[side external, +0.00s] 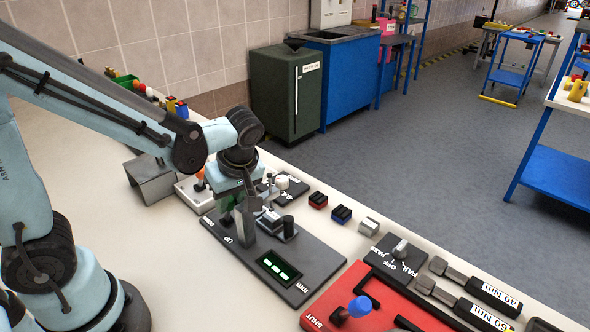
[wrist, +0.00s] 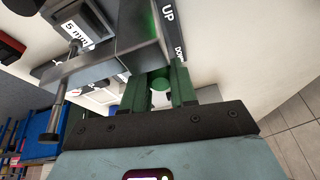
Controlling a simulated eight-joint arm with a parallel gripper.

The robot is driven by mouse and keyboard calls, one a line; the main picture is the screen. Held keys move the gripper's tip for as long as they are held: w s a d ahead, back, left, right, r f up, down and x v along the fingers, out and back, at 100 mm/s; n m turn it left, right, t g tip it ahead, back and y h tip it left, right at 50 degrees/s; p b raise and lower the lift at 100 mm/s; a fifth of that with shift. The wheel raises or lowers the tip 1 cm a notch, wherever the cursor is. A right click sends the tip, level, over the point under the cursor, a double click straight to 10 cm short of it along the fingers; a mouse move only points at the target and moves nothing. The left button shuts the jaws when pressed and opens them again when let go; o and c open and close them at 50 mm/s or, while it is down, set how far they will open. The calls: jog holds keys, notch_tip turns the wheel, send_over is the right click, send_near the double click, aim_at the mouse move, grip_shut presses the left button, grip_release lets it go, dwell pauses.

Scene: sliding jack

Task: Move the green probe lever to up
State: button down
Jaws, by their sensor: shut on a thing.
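The sliding jack device is a dark grey base plate (side external: 312,250) with UP lettering near its left end and a lit green display (side external: 279,269) near its right end. My gripper (wrist: 159,88) points at the device, its green fingers on either side of the round end of the green probe lever (wrist: 160,72). The gripper is shut on the lever. In the wrist view the UP label (wrist: 168,13) and DOWN label (wrist: 180,50) lie beside the lever. In the side external view my gripper (side external: 230,208) and the device's upright parts mostly hide the lever.
A red panel (side external: 386,310) with a blue knob and a grey FAIL/OFF/PASS switch box (side external: 397,258) stand to the right. Small red (side external: 318,200) and dark blue (side external: 341,214) blocks lie behind the device. A joystick box (side external: 196,192) stands close to my gripper. The table in front is bare.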

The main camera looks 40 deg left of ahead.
jog(key=c, duration=0.9)
grip_release()
jog(key=v, duration=1.2)
